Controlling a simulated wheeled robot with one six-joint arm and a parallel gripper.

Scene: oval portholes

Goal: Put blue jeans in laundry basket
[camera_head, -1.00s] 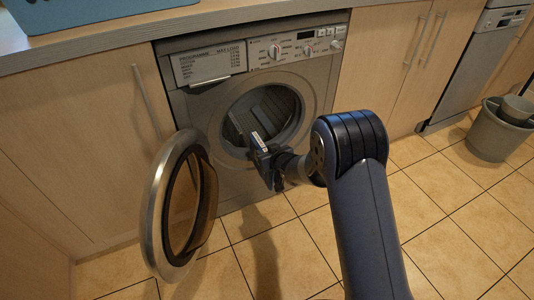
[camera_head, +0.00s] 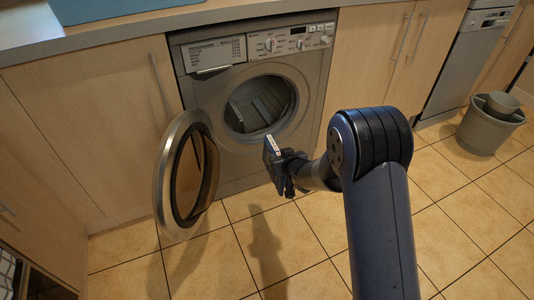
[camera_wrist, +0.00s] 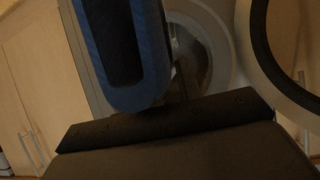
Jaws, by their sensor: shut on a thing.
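The washing machine (camera_head: 318,58) stands with its round door (camera_head: 163,190) swung open to the left. Its drum opening (camera_head: 262,103) looks dark with ribbed metal inside; I see no blue jeans in it. My gripper (camera_head: 272,158) is in front of the machine, just below the opening and outside it. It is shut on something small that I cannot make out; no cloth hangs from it. In the wrist view, a blue-edged dark part of my gripper (camera_wrist: 122,55) covers much of the upper picture. I cannot identify a laundry basket for sure.
A blue box-like container (camera_head: 110,8) is cut off on the counter at upper left. A grey-green bucket (camera_head: 487,133) stands on the floor at right. A whitish gridded thing (camera_head: 8,275) is partly in view at lower left. Tiled floor in front is clear.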

